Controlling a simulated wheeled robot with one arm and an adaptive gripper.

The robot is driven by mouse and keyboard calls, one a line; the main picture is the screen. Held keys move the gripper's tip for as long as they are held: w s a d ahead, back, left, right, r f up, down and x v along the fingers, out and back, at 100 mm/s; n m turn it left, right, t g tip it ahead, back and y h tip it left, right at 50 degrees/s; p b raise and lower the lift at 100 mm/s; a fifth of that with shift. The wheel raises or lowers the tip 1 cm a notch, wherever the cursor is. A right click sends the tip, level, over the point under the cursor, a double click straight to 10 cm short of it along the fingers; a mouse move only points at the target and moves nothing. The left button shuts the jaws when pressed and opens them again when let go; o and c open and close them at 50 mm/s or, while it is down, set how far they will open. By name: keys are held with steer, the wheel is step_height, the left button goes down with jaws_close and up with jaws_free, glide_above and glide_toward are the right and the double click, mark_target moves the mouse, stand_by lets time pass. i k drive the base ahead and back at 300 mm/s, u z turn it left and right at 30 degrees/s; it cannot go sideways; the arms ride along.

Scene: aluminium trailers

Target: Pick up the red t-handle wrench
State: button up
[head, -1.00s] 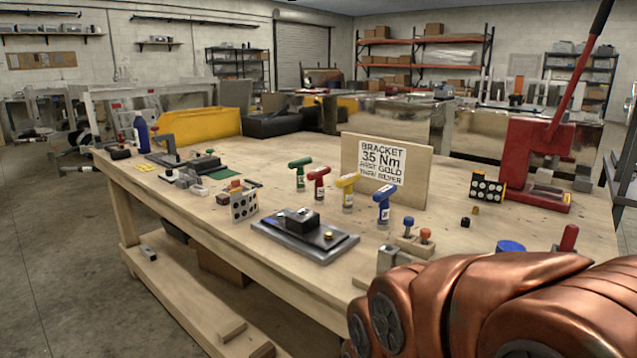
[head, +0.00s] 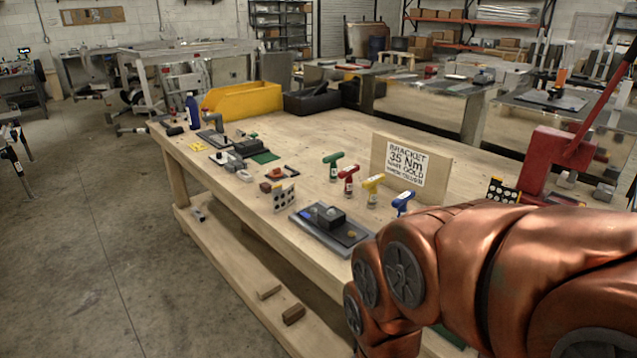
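The red t-handle wrench (head: 348,180) stands upright on the wooden workbench (head: 300,137). It is in a row between a green t-handle wrench (head: 333,167) on its left and a yellow one (head: 373,190) on its right. A blue t-handle wrench (head: 402,202) stands at the right end of the row, close to my arm in the picture. My copper-coloured arm fills the lower right of the head view. My gripper is not in view.
A dark fixture block (head: 330,228) lies in front of the wrenches. A sign board (head: 378,160) stands behind them, and a red press (head: 545,160) is at the right. A yellow bin (head: 243,101) sits at the far end.

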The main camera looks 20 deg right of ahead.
mark_target(348, 173)
steer(key=u, duration=0.8)
steer(key=k, duration=1.15)
steer(key=u, duration=0.8)
steer(key=i, duration=1)
steer(key=z, duration=0.35)
steer(key=i, duration=1.8)
steer(key=z, duration=0.8)
steer(key=i, duration=1.45)
steer(key=z, duration=1.85)
steer(key=i, duration=0.9)
steer(key=z, duration=0.8)
